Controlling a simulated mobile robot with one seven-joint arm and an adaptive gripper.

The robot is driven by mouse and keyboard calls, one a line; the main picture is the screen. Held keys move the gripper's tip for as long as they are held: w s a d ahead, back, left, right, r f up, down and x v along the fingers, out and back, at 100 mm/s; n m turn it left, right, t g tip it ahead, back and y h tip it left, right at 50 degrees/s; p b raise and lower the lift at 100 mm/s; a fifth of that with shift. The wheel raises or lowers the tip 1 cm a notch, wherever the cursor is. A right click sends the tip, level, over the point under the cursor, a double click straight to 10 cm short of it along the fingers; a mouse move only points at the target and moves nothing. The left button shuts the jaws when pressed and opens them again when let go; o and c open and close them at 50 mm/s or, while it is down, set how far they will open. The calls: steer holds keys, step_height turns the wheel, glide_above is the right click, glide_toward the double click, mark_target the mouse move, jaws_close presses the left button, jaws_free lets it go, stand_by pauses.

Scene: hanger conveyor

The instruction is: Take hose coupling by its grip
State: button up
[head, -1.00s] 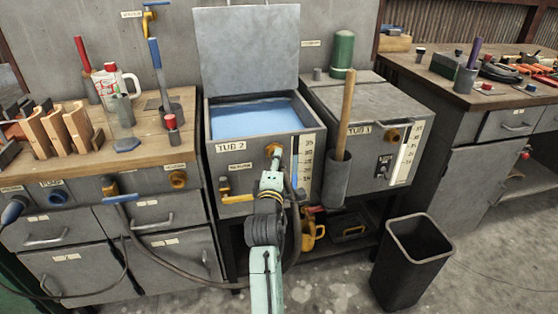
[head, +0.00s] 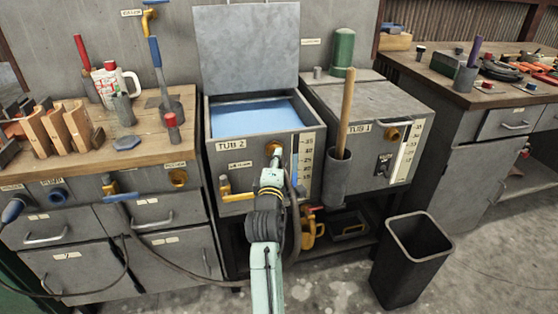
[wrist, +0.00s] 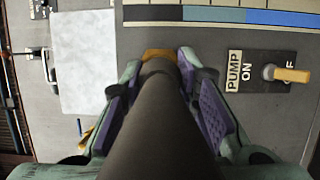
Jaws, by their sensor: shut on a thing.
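My gripper (head: 271,176) is at the front of TUB 2 (head: 217,170), just below the tub's brass port (head: 274,149). In the wrist view my gripper (wrist: 160,85) has its purple pads shut on both sides of a dark round grip, which I take as the hose coupling (wrist: 160,125). An orange-brown fitting (wrist: 157,54) shows beyond its far end. I cannot tell whether the coupling touches the port. In the head view my gripper mostly hides the coupling, and a dark hose (head: 296,232) hangs beside my wrist.
A PUMP switch (wrist: 270,73) and a level gauge (wrist: 210,15) are on the panel. A yellow-handled valve (head: 226,190) is left of my gripper. A holder (head: 337,180) with a wooden handle stands to the right. A black bin (head: 412,262) stands on the floor.

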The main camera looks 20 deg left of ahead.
jaws_close()
steer(key=shift+s, duration=0.1)
steer(key=shift+s+d+p, duration=0.4)
steer(key=shift+s+d, duration=0.25)
steer(key=shift+s, duration=0.25)
steer(key=shift+s+d+p, duration=0.4)
steer(key=shift+s+d, duration=0.2)
steer(key=shift+s, duration=0.25)
